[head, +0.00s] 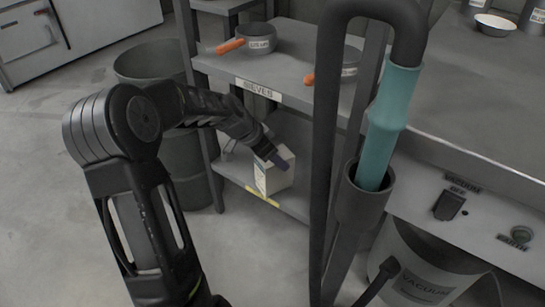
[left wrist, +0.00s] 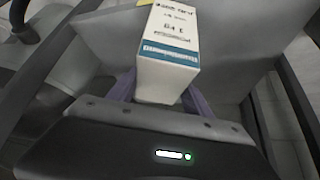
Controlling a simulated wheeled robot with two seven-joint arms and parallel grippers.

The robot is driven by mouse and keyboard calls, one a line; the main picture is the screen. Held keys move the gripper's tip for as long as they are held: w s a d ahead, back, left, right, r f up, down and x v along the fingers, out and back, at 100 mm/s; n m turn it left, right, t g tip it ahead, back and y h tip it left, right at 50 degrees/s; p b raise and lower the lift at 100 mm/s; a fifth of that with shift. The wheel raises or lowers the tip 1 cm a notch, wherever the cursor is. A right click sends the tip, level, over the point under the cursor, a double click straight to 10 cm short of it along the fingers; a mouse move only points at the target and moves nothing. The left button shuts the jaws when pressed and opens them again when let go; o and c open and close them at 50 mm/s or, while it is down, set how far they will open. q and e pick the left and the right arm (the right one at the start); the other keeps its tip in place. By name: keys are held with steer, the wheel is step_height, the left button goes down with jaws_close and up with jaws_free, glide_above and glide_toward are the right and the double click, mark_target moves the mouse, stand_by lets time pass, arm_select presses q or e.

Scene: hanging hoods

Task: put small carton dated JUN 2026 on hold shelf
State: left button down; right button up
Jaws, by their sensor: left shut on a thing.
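A small white carton (head: 272,174) with a printed label is in my left gripper (head: 277,157), at the lower shelf (head: 232,166) of the rack in the head view. The carton also shows in the left wrist view (left wrist: 168,58), with black print and a blue-green band; I cannot read its date. The left gripper's fingers are shut on it from both sides. The lower shelf has a yellow label (head: 262,196) on its front edge, too small to read. I cannot tell whether the carton touches the shelf. My right gripper is not in view.
The upper shelf (head: 290,60), labelled SIEVES, is close above my left gripper and holds sieves with orange handles (head: 231,46). A black hose (head: 326,150) and teal cuff (head: 386,125) stand to the right. A grey bin (head: 150,62) stands left of the rack.

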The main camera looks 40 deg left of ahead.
mark_target(285, 151)
arm_select(q)
steer(key=shift+w+r, duration=0.15)
steer(key=shift+w+d, duration=0.15)
steer(key=shift+w, duration=0.15)
steer(key=shift+w+d+f+p, duration=0.2)
steer(key=shift+w+d+p, duration=0.15)
steer(key=shift+w, duration=0.35)
steer(key=shift+w+d+f+p, duration=0.2)
steer(key=shift+w+p, duration=0.15)
steer(key=shift+w, duration=0.35)
steer(key=shift+f, duration=0.1)
steer(key=shift+c, duration=2.2)
jaws_free()
steer(key=shift+s, duration=0.1)
